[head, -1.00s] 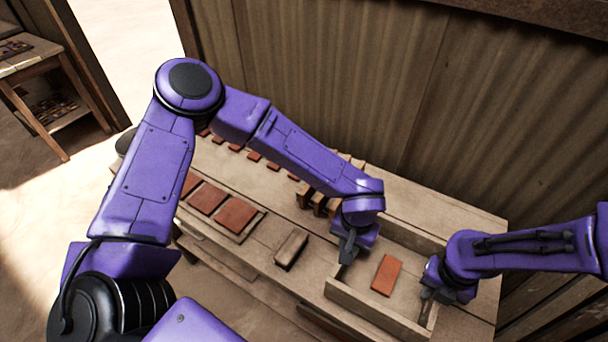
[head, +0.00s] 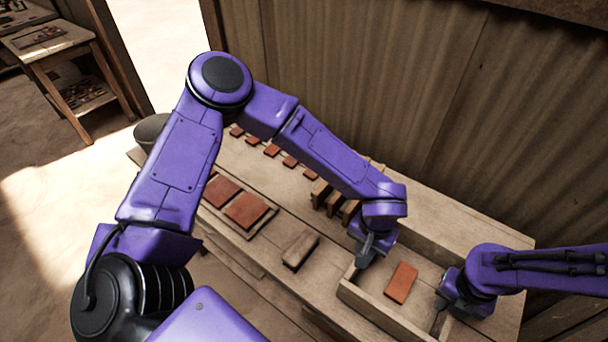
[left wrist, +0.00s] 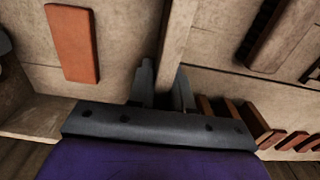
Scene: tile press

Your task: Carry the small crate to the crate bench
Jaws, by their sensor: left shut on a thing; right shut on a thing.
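The small crate (head: 378,306) is a shallow, pale wooden box at the right end of a wooden bench. One red tile (head: 401,283) lies flat inside it. My left gripper (head: 366,258) is shut on the crate's left wall, which also runs between its fingers in the left wrist view (left wrist: 172,60). My right gripper (head: 444,301) is shut on the crate's right wall; its fingertips are partly hidden. In the head view I cannot tell whether the crate rests on the bench or is slightly raised.
A board with red tiles (head: 246,209), a wooden block (head: 300,249) and upright wooden pieces (head: 335,203) stand left of the crate. A row of small tiles (head: 271,150) lies behind. A corrugated wall (head: 400,100) closes the back. Another small table (head: 62,50) stands far left.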

